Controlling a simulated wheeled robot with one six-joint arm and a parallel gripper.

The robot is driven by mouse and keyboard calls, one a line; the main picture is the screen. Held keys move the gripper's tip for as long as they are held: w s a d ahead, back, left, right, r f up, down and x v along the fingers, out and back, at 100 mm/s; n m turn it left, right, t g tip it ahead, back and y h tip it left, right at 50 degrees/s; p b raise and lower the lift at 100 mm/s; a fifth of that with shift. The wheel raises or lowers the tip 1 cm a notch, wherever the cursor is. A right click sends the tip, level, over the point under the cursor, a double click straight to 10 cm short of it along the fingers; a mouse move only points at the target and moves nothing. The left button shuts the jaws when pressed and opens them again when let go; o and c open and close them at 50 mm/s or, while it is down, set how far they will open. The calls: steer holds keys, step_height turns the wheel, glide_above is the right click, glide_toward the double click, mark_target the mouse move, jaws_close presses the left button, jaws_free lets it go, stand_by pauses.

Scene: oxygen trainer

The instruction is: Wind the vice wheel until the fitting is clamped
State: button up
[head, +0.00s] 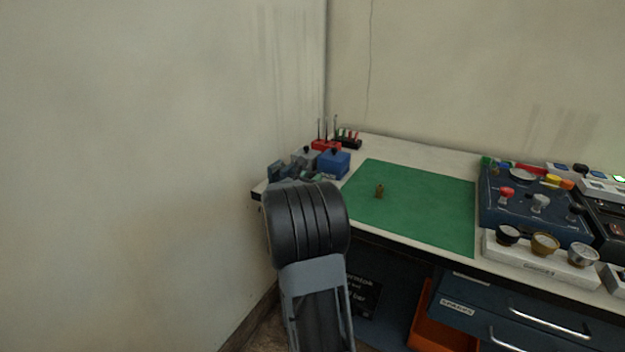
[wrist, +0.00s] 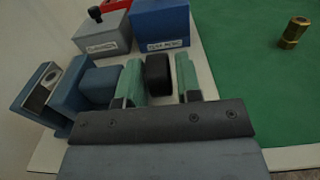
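The blue-grey vice (wrist: 70,88) stands at the left of the wrist view; it also shows small at the bench's left end in the head view (head: 280,171). The black vice wheel (wrist: 158,75) is to its right, seen edge-on. My gripper (wrist: 158,82) is open, its green-padded fingers on either side of the wheel with thin gaps showing. In the head view my arm hides most of the gripper and wheel. A brass fitting (wrist: 295,32) stands upright on the green mat, apart from the vice; the head view shows it too (head: 380,191). Whether anything sits between the jaws is unclear.
A grey box (wrist: 103,38) and a blue box (wrist: 161,25) stand close behind the wheel. The green mat (head: 430,205) is mostly clear. A dark blue panel (head: 520,210) with knobs and a gauge block (head: 540,262) lie to the right. A wall rises close on the left.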

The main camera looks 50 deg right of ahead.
steer(key=shift+w+d, duration=0.1)
steer(key=shift+d, duration=0.4)
steer(key=shift+c, duration=0.2)
jaws_close()
steer(key=shift+r, duration=0.1)
steer(key=shift+r+p, duration=0.1)
steer(key=shift+p, duration=0.45)
